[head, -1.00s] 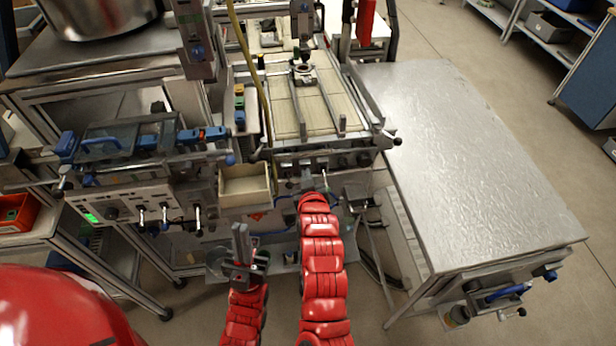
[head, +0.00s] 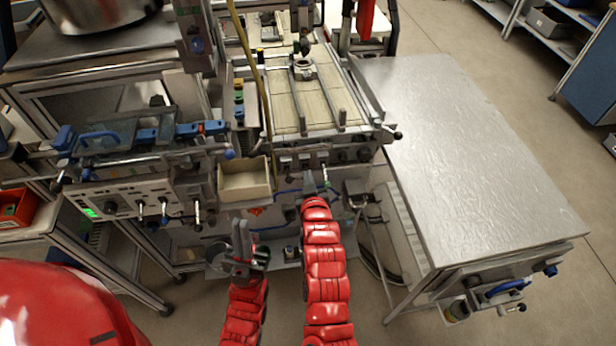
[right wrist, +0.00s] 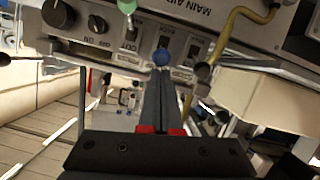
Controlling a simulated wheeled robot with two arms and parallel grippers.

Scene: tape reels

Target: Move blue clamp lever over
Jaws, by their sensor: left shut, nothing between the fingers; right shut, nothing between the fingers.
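A small blue ball-ended lever (right wrist: 162,56) stands out from the front panel of the press bench. In the right wrist view it is right at the tips of my right gripper (right wrist: 161,80); I cannot tell whether they touch. In the head view its blue knob (head: 289,179) is tiny, just left of my right gripper (head: 308,183). My right gripper is shut and empty, its fingers pointing at the panel. My left gripper (head: 239,232) is shut and empty, low in front of the bench, below the cream bin.
A green-knobbed lever (right wrist: 126,6) sits beside the blue one on the panel. A cream bin (head: 244,190) hangs left of my right gripper. A yellow hose (right wrist: 228,24) runs near the panel. A metal table (head: 460,150) stands at the right.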

